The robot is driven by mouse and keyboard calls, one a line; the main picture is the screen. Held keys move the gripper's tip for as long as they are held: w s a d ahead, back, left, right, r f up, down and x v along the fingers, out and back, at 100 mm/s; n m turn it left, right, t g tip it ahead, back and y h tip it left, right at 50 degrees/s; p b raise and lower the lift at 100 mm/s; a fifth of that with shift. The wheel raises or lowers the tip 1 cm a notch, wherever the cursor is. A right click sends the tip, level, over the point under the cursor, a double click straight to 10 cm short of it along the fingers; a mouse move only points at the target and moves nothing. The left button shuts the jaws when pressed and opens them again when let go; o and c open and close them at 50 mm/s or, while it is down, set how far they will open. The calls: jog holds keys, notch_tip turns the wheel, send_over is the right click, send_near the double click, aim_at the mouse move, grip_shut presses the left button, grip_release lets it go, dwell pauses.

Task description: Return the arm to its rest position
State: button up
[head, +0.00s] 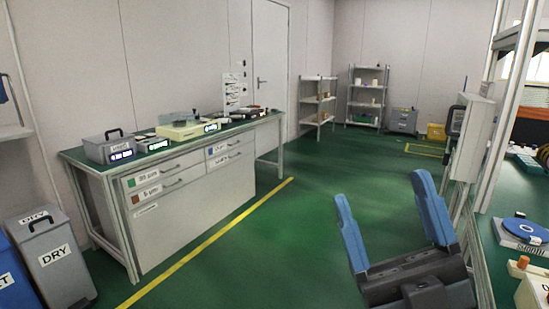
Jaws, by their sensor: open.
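My gripper (388,221) is in the lower right of the head view, its two blue fingers pointing up and spread wide apart. Nothing is between the fingers; green floor shows through the gap. The dark gripper body is below them, cut by the bottom edge of the picture. The rest of my arm is not clearly visible. The gripper appears in front of the frame of the station at the right; I cannot tell how far apart they are.
A workbench (195,212) with devices and drawers stands along the left wall. A grey DRY bin (52,256) is at the lower left. A station with a blue disc (526,230) and metal posts is at the right. Shelves (367,101) stand far back. The middle floor (300,215) is clear.

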jog(key=s+d+f+m+g+h+p, duration=0.2)
jog(key=s+d+f+m+g+h, duration=0.15)
jog(key=s+f+m+h, duration=1.35)
jog(key=s+d+f+n+g+p, duration=0.1)
jog(key=s+d+f+g, duration=0.1)
jog(key=s, duration=0.4)
jog(key=s+d+f+n+g, duration=0.1)
jog(key=s+d+f+g, duration=0.1)
jog(key=s+d+g, duration=0.2)
jog(key=s, duration=0.3)
jog(key=shift+s+d+p, duration=0.15)
jog(key=shift+d+p, duration=0.2)
jog(key=shift+p, duration=0.05)
jog(key=shift+c, duration=0.2)
